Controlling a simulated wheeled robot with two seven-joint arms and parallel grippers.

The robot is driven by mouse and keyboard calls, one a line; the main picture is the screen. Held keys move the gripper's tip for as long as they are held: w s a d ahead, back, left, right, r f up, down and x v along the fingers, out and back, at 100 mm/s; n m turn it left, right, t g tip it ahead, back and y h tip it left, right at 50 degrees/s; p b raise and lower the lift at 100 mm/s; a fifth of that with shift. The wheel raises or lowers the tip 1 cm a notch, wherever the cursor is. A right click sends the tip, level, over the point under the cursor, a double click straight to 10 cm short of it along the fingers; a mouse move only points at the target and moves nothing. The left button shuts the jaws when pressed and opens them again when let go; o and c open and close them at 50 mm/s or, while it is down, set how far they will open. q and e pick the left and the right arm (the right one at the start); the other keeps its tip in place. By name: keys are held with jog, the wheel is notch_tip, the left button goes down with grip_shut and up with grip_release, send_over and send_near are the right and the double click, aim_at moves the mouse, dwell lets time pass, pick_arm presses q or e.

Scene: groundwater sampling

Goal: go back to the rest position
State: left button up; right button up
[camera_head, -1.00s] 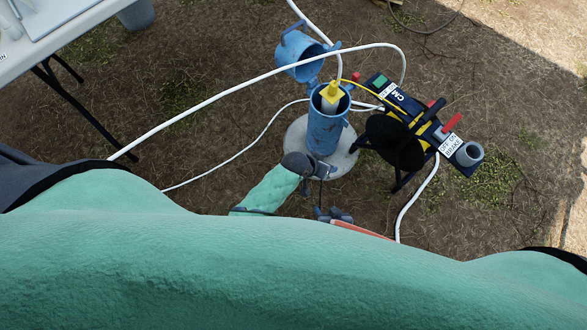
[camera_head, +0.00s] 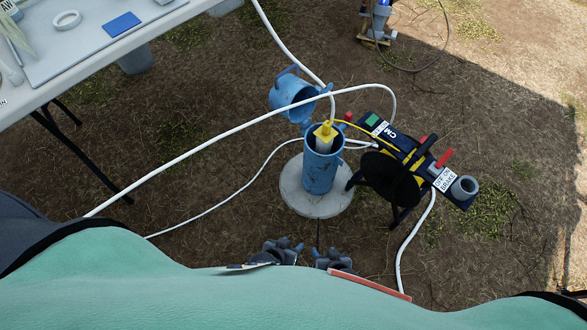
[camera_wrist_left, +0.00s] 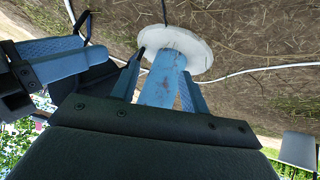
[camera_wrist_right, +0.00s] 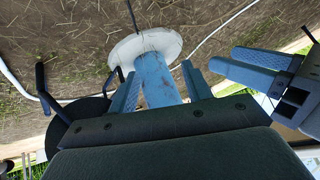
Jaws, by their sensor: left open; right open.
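Both my grippers are close to my body at the bottom middle of the head view. My left gripper (camera_head: 284,244) is open and empty. My right gripper (camera_head: 325,250) is open and empty just to its right. Both are on the near side of the blue well pipe (camera_head: 322,175), apart from it. The pipe stands upright on a round concrete pad (camera_head: 303,203), with a yellow-topped piece (camera_head: 326,130) in its mouth. The pipe also shows beyond the open fingers in the left wrist view (camera_wrist_left: 160,88) and the right wrist view (camera_wrist_right: 155,80).
A blue lid (camera_head: 292,97) hangs open behind the pipe. A cable reel with a labelled panel (camera_head: 405,155) stands to the right. White hoses (camera_head: 215,135) cross the ground. A white table (camera_head: 75,80) is at upper left. Dry ground right of the reel is free.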

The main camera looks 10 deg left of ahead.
pick_arm(q)
jog(key=s+a+r+g+p, duration=0.1)
jog(key=r+p, duration=0.4)
jog(key=r, duration=0.8)
jog(key=a+r+g+y+p, duration=0.1)
jog(key=a+r+p, duration=0.3)
jog(key=r, duration=1)
jog(key=s+a+r+g+y+p, duration=0.1)
jog(key=a+r+g+p, duration=0.2)
jog(key=r, duration=1)
jog(key=p, duration=0.3)
jog(key=shift+s+r+p, duration=0.15)
jog(key=shift+s+p, duration=0.15)
jog(key=shift+p, duration=0.1)
pick_arm(e)
jog(key=s+d+r+g+h, duration=0.1)
jog(key=d+r, duration=0.3)
jog(key=r, duration=1.6)
jog(key=d+r+g+h, duration=0.1)
jog(key=d+r+g, duration=0.2)
jog(key=r, duration=1.7)
jog(key=shift+s+d+r+g, duration=0.3)
jog(key=shift+s+d+g, duration=0.1)
jog(key=shift+d, duration=0.1)
